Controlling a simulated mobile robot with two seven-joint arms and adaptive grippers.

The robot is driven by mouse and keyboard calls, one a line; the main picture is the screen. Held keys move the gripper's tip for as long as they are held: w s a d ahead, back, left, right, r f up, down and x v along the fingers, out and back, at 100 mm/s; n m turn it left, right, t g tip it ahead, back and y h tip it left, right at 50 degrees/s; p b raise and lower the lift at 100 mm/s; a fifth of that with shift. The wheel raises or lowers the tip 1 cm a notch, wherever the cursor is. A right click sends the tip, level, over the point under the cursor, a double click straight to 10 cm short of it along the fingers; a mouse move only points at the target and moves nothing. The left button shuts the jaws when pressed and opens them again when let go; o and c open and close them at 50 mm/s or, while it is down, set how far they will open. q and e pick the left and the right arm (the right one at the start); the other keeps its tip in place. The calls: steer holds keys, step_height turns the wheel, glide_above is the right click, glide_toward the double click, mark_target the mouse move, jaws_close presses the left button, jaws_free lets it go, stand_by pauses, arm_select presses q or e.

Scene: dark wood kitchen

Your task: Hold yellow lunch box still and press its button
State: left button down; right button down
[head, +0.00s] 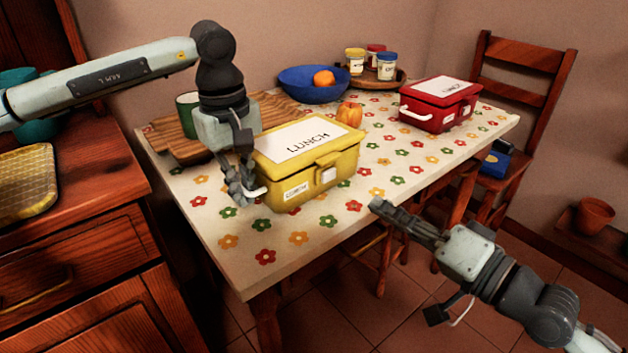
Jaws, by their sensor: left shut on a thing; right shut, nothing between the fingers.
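The yellow lunch box (318,169) sits closed on the flowered table, with a white "LUNCH" label on its lid. A pale square button (328,175) shows on its front face, by the latch. A white handle (256,193) is on its left end. My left gripper (247,190) points down at that left end and is shut on the box there, at or near the handle; the fingers partly hide the contact. My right gripper (378,206) is shut and empty, in front of the table's near edge, to the right of and lower than the button in the picture, apart from the box.
A red lunch box (428,116) stands at the table's right. The tablecloth (275,240) is clear in front.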

steer(key=s+d+r+m, duration=0.1)
steer(key=m, duration=0.1)
steer(key=s+d+r+m+g+h, duration=0.1)
steer(key=m, duration=0.1)
steer(key=s+d+r+m+g, duration=0.1)
steer(key=m, duration=0.1)
steer(key=shift+d+r+h, duration=0.2)
steer(key=shift+d+h, duration=0.05)
steer(key=shift+h, duration=0.15)
glide_toward(331, 178)
steer(key=x, duration=0.5)
steer(key=shift+w+a+f, duration=0.1)
steer(key=shift+w+a, duration=0.4)
steer(key=shift+a, duration=0.05)
